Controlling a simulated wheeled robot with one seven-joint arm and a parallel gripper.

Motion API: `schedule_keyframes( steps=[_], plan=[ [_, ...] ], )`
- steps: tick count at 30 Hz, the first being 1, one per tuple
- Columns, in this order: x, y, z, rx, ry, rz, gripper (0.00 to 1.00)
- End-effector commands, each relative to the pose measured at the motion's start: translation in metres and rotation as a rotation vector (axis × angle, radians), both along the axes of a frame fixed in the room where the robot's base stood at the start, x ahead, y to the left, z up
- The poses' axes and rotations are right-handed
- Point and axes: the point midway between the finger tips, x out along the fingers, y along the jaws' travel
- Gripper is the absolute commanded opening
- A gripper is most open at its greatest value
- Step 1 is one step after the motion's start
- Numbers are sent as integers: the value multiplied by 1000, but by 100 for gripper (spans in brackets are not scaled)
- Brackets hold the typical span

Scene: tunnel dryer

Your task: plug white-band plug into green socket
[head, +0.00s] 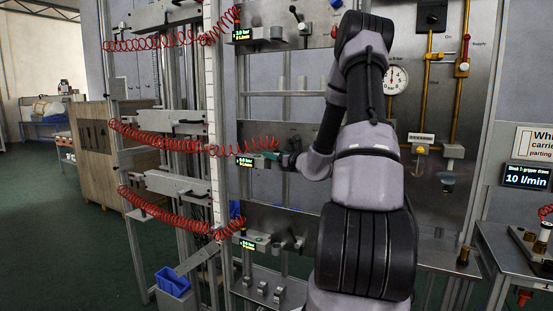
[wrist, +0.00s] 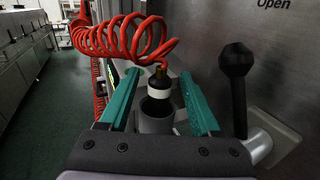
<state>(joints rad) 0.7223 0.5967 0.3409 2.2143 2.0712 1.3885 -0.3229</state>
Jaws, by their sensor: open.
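In the head view, my gripper (head: 274,155) is at the middle panel, and the plug is too small to make out.
A black-knobbed lever (wrist: 237,62) stands close to the right finger, under the word "Open". A small display (head: 246,161) is on the middle panel. Red coiled hoses (head: 165,208) hang at several levels left of the panels. Open floor (head: 60,235) lies at left.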

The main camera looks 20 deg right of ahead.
Motion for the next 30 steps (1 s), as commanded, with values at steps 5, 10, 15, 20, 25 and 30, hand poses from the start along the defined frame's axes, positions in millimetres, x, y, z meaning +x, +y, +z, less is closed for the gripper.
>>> schedule_keyframes(
  steps=[5,10,15,20,25,30],
  plan=[
    [18,4,0,0,0,1,64],
    [19,4,0,0,1,1,64],
    [19,4,0,0,1,1,26],
    [18,4,0,0,1,1,0],
    [18,4,0,0,0,1,0],
    [17,6,4,-2,0,1,0]
  ],
)
